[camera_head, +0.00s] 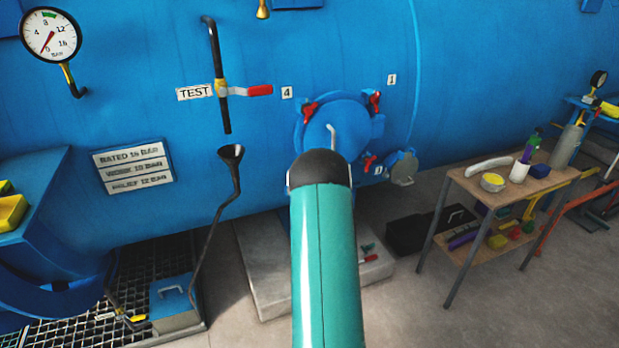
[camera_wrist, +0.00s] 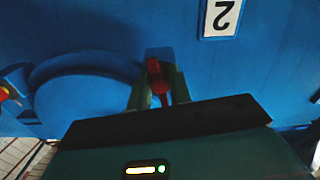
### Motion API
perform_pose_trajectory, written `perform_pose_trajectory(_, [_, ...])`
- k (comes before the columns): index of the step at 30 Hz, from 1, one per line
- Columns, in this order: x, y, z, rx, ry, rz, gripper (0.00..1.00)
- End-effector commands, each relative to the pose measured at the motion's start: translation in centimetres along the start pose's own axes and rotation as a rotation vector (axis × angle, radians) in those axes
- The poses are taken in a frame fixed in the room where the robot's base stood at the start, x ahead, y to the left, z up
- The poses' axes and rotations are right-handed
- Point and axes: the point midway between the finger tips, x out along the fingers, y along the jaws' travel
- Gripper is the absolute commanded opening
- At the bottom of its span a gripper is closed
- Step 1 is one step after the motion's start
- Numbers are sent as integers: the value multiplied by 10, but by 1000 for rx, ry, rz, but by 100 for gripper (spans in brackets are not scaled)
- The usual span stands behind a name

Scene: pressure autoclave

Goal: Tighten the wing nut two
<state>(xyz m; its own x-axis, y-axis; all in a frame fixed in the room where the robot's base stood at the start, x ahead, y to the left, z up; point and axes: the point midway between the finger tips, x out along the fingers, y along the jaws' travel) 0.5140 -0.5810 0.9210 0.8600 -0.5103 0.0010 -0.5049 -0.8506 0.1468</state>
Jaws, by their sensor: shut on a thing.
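The red wing nut two (camera_wrist: 155,75) shows in the wrist view, on a blue mount beside the round blue cover (camera_wrist: 85,105). The label "2" (camera_wrist: 222,17) sits on the blue wall above it, upside down in this view. My gripper (camera_wrist: 159,84) has its fingers on both sides of the wing nut and is shut on it. In the head view my teal arm hides the gripper and this wing nut. The cover (camera_head: 345,118) there has a red wing nut at upper left (camera_head: 309,109) and another at upper right (camera_head: 375,101).
A red-handled valve (camera_head: 258,90) and black funnel pipe (camera_head: 232,165) are to the left. A cluttered wooden table (camera_head: 458,181) stands at right, with a black case (camera_head: 410,232) beside it.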

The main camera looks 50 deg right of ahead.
Motion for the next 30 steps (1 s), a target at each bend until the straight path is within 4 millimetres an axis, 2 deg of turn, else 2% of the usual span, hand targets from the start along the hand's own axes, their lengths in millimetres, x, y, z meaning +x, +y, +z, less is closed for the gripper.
perform_pose_trajectory(9, [-2, 0, 3, 137, -6, 2, 0])
perform_pose_trajectory(25, [-2, 0, 3, 165, -7, 2, 0])
perform_pose_trajectory(26, [-2, 0, 4, 165, -7, 2, 22])
perform_pose_trajectory(29, [-2, 0, 3, 164, -6, 2, 42])
perform_pose_trajectory(30, [-1, 0, 3, 164, -5, 2, 42])
